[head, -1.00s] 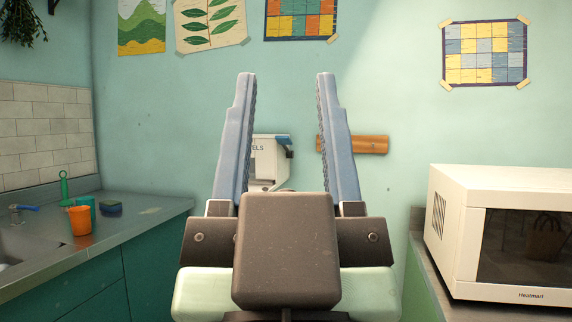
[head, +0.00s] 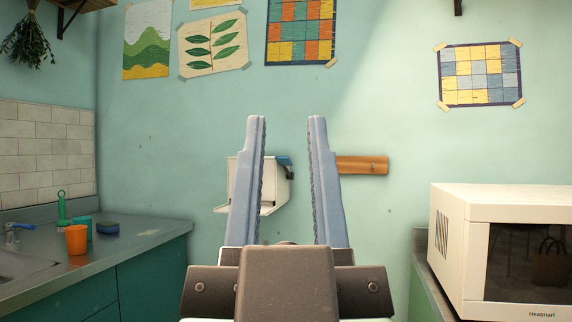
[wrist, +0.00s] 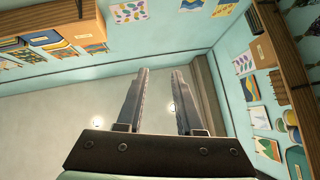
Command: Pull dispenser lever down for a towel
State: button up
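The white towel dispenser (head: 277,189) hangs on the teal wall in the middle of the head view. Its blue lever (head: 284,160) shows at its upper right, between my finger tips. My gripper (head: 286,125) points upward in front of the dispenser and hides part of it, mainly its left part. The two blue-grey fingers stand apart with nothing between them. In the wrist view my gripper (wrist: 158,75) is also open and empty, and the dispenser cannot be made out there. No towel can be made out.
A wooden block (head: 362,165) is on the wall right of the dispenser. A microwave (head: 462,250) stands at the right. At the left, a counter (head: 150,233) holds an orange cup (head: 77,240), a green brush (head: 62,208) and a blue sponge (head: 108,228). The wall above is clear below the posters.

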jog(key=shift+r+p, duration=0.3)
jog(key=shift+r, duration=0.05)
jog(key=shift+c, duration=1.1)
notch_tip(320, 180, up, 29)
jog(key=p, duration=2.9)
jog(key=shift+r, duration=0.15)
grip_shut()
